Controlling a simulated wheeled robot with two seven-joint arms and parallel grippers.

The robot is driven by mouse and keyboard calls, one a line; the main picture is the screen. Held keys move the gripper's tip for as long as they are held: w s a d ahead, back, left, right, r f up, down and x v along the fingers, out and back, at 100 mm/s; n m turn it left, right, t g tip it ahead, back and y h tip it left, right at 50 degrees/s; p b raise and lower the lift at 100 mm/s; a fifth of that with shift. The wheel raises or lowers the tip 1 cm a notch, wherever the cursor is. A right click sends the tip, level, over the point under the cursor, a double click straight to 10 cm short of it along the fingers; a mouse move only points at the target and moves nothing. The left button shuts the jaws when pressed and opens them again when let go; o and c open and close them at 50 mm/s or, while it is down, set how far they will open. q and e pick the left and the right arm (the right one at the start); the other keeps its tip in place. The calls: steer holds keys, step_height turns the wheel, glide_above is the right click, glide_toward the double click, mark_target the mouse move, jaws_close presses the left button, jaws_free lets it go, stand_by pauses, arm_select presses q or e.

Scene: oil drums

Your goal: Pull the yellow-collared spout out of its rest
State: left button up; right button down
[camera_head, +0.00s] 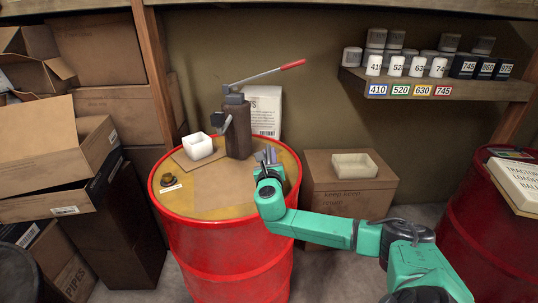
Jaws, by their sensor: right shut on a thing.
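My right gripper (267,156) is over the right part of the red drum's top (215,203), beside the dark hand pump (238,128). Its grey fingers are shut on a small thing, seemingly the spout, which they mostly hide. I cannot make out a yellow collar or the shape of the rest. The pump stands upright at the back of the drum top, its lever rising right to a red grip (293,64). My left gripper is not in view.
A white open container (198,147) and a dark round cap (168,180) are on the drum top. A cardboard box (345,198) with a cream tray (354,165) stands right of the drum. Stacked cartons (60,150) crowd the left. A shelf (440,86) holds several labelled containers.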

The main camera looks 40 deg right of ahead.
steer(key=shift+r+p, duration=0.55)
steer(key=shift+r, duration=0.2)
steer(key=shift+s, duration=0.1)
steer(key=shift+f+m, duration=0.1)
steer(key=shift+m, duration=0.7)
steer(key=shift+r+p, duration=0.6)
steer(key=shift+r, duration=0.25)
